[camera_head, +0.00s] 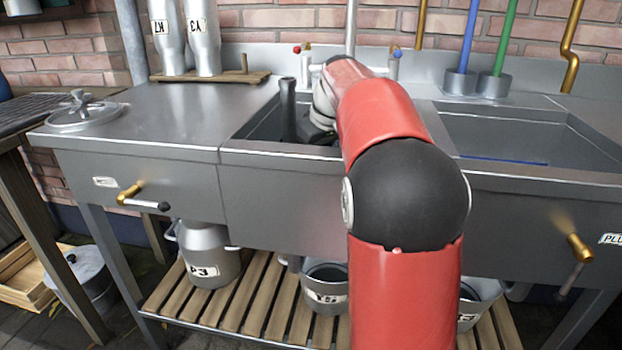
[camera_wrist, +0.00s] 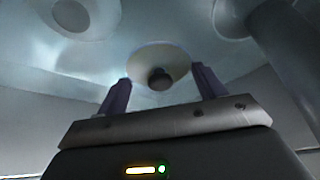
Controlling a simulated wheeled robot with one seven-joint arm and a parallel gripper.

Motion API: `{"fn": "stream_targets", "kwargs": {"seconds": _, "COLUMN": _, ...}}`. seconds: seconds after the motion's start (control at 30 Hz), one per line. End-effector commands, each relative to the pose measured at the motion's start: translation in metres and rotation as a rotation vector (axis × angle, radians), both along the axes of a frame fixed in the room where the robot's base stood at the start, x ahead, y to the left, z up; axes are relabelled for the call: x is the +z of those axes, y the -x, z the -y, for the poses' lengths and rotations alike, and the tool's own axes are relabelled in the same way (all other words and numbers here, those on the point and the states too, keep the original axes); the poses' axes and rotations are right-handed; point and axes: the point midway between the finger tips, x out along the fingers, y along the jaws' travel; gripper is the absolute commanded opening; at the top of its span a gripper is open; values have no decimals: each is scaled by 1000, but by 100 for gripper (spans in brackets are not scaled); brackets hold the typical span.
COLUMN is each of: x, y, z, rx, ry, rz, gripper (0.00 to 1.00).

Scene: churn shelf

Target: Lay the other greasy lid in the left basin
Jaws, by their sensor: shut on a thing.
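My gripper (camera_wrist: 163,82) shows in the wrist view with its two fingers apart, one on each side of a pale round piece with a dark knob (camera_wrist: 159,78). I take this piece to be the handle of a greasy lid, held in my fingers; the lid's outline is unclear. In the head view my arm reaches into the left basin (camera_head: 232,146) and hides the fingertips and anything in them. A metal lid (camera_head: 70,118) with a raised handle lies on the drainboard at the left.
A dark upright pipe (camera_head: 288,108) stands in the left basin close to my gripper. The right basin (camera_head: 500,172) looks empty apart from a blue line. Two metal bottles (camera_head: 203,38) stand on a wooden board behind the drainboard. Taps and coloured poles line the back.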

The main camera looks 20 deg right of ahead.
Motion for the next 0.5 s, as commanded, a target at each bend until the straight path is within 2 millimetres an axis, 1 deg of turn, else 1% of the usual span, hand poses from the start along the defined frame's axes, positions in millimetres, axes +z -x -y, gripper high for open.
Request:
{"fn": "stream_targets", "kwargs": {"seconds": 0.17, "x": -13, "y": 0, "z": 0, "rx": 0, "ry": 0, "rz": -1, "gripper": 46}}
{"fn": "stream_targets", "kwargs": {"seconds": 0.3, "x": -36, "y": 0, "z": 0, "rx": 0, "ry": 0, "rz": -1, "gripper": 46}}
{"fn": "stream_targets", "kwargs": {"seconds": 0.37, "x": -43, "y": 0, "z": 0, "rx": -1, "ry": 0, "rz": -1, "gripper": 46}}
{"fn": "stream_targets", "kwargs": {"seconds": 0.5, "x": -46, "y": 0, "z": 0, "rx": -1, "ry": 1, "rz": 2, "gripper": 46}}
